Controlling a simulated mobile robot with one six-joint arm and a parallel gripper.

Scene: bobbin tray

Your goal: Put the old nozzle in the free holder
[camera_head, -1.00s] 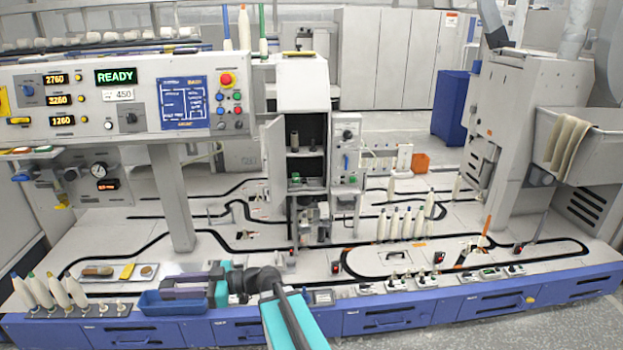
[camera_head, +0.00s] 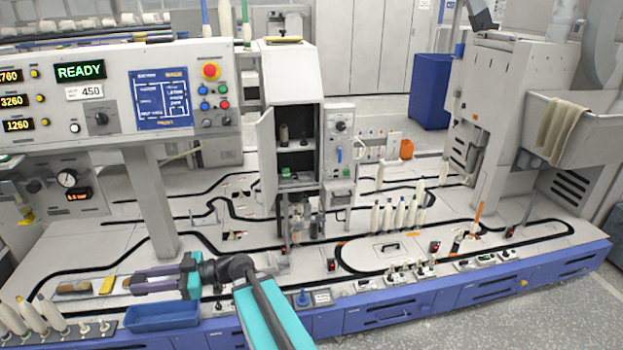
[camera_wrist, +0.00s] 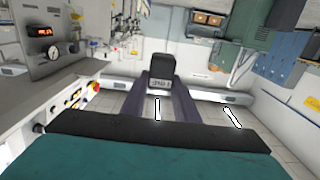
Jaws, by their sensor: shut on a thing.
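My gripper (camera_head: 135,283) reaches left above the bench's front edge, just above and behind the blue bin. In the wrist view its two dark purple fingers (camera_wrist: 160,105) are closed on a dark, blocky thing with a grey face, which I take to be the old nozzle (camera_wrist: 160,68). In the head view the held thing cannot be made out. An open grey cabinet (camera_head: 292,75) stands mid-bench. A dark upright cylinder (camera_head: 284,135) and a smaller dark piece stand on its shelf; a green-topped piece (camera_head: 287,174) is below. I cannot tell which spot is the free holder.
The blue bin (camera_head: 162,317) lies below my gripper. A tray (camera_head: 75,290) with brown and yellow pieces lies to its left. White bobbins (camera_head: 400,215) stand right of the cabinet. A grey post (camera_head: 152,205) rises between my gripper and the back left.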

